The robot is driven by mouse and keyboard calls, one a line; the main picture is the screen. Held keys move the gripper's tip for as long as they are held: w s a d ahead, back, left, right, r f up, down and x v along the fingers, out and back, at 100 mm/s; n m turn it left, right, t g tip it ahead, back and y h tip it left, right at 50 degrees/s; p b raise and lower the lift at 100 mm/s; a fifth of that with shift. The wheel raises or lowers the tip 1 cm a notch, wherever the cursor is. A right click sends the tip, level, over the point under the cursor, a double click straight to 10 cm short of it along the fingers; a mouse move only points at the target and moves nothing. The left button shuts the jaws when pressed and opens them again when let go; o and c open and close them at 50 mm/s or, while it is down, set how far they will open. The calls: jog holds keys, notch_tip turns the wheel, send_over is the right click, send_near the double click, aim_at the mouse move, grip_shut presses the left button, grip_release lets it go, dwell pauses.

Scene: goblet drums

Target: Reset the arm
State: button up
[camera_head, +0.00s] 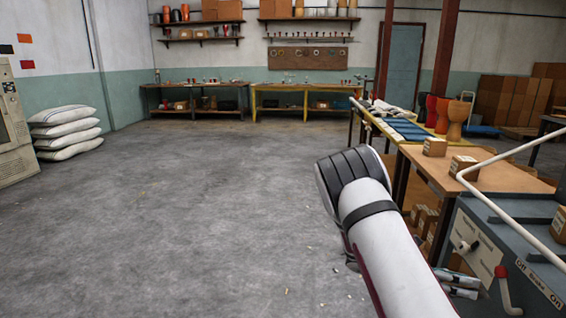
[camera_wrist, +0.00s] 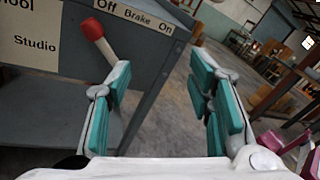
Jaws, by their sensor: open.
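My gripper (camera_wrist: 160,95) shows in the wrist view with its two teal-padded fingers spread apart and nothing between them. Beyond the left finger is the grey machine (camera_wrist: 140,60) with a red-knobbed lever (camera_wrist: 92,30) and a label reading "Off Brake On". In the head view my white arm reaches up from the lower right over the floor.
The grey machine (camera_head: 518,240) stands close to the right of my arm, with a white rail above it. Behind it is a wooden table (camera_head: 500,178) with small boxes (camera_head: 435,147). Goblet drums (camera_head: 454,120) stand further back. Sacks (camera_head: 66,132) lie far left. The middle floor (camera_head: 200,210) is clear.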

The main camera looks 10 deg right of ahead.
jog(key=s+a+r+m+t+y, duration=0.3)
jog(key=s+a+r+m+y, duration=0.8)
jog(key=s+a+r, duration=0.4)
jog(key=s+a+r+m+t+y, duration=0.2)
jog(key=s+a+m+t+y, duration=0.3)
jog(key=s+a, duration=0.9)
notch_tip(320, 180, up, 26)
jog(key=m+t+p, duration=0.1)
jog(key=t+p, duration=0.3)
jog(key=p, duration=2)
jog(key=shift+d+t+h, duration=0.2)
jog(key=shift+t+h, duration=0.1)
jog(key=shift+t, duration=0.1)
